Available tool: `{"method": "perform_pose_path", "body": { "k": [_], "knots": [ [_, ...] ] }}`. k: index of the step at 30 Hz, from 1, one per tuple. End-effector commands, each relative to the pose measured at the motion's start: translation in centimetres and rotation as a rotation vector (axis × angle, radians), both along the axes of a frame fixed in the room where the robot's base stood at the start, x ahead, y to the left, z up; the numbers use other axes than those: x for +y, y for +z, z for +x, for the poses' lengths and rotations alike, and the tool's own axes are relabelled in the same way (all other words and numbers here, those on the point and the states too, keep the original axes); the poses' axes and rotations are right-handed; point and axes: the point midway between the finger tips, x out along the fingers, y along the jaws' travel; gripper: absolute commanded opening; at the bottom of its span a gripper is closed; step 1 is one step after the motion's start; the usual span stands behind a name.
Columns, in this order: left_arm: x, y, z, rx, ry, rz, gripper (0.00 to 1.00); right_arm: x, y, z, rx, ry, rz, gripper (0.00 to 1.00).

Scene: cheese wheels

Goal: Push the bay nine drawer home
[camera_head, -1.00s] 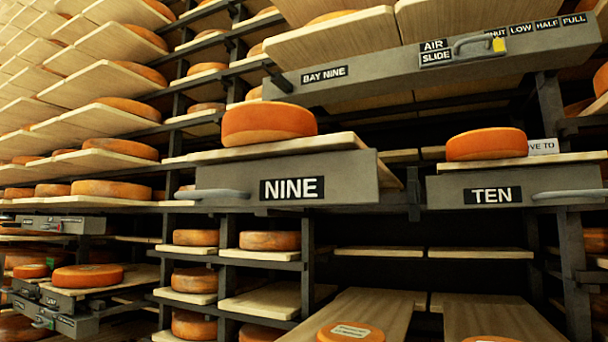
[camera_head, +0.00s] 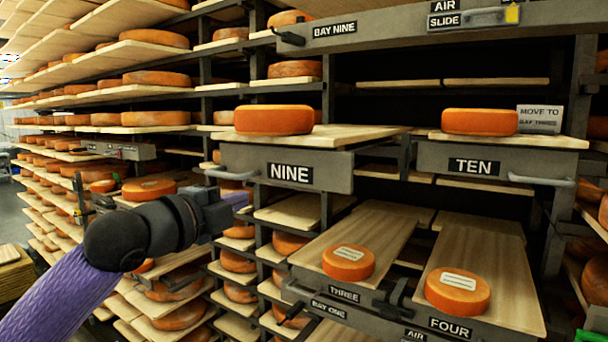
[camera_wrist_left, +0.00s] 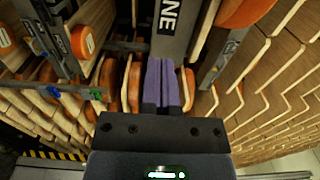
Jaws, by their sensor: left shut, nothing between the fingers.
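The bay nine drawer shows its grey front labelled NINE (camera_head: 333,175) in the head view. It stands out from the rack, with its pale board (camera_head: 330,137) carrying an orange cheese wheel (camera_head: 274,120). My left gripper (camera_head: 240,199) is at the left end of this front, its purple fingers shut and empty. My right gripper is not in view.
The TEN drawer (camera_head: 432,158) is to the right, with a wheel and a MOVE TO sign (camera_head: 540,119). Below, drawers THREE (camera_head: 378,298) and FOUR (camera_head: 490,332) stand out with labelled wheels. The AIR SLIDE beam (camera_head: 390,30) crosses above. Loaded shelves fill the left.

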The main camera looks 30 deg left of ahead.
Motion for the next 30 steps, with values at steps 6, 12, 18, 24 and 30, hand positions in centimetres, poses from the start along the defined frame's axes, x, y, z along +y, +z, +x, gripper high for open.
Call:
{"method": "perform_pose_path", "body": {
  "k": [6,12,18,24,30],
  "knots": [
    [-0.4,0.9,4.7,-0.002,-0.001,-0.010,0.00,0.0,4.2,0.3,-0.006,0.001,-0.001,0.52],
    [-0.8,0.6,8.9,0.001,-0.001,-0.008,0.00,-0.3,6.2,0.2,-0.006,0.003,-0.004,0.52],
    [-0.9,0.3,11.6,0.000,0.000,-0.006,0.00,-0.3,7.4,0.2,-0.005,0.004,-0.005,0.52],
    [-1.0,0.0,12.3,0.001,0.000,-0.002,0.00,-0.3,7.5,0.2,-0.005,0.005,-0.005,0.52],
    [-1.0,0.0,12.3,0.001,0.000,-0.002,0.00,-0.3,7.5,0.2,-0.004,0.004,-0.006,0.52]
  ]
}}
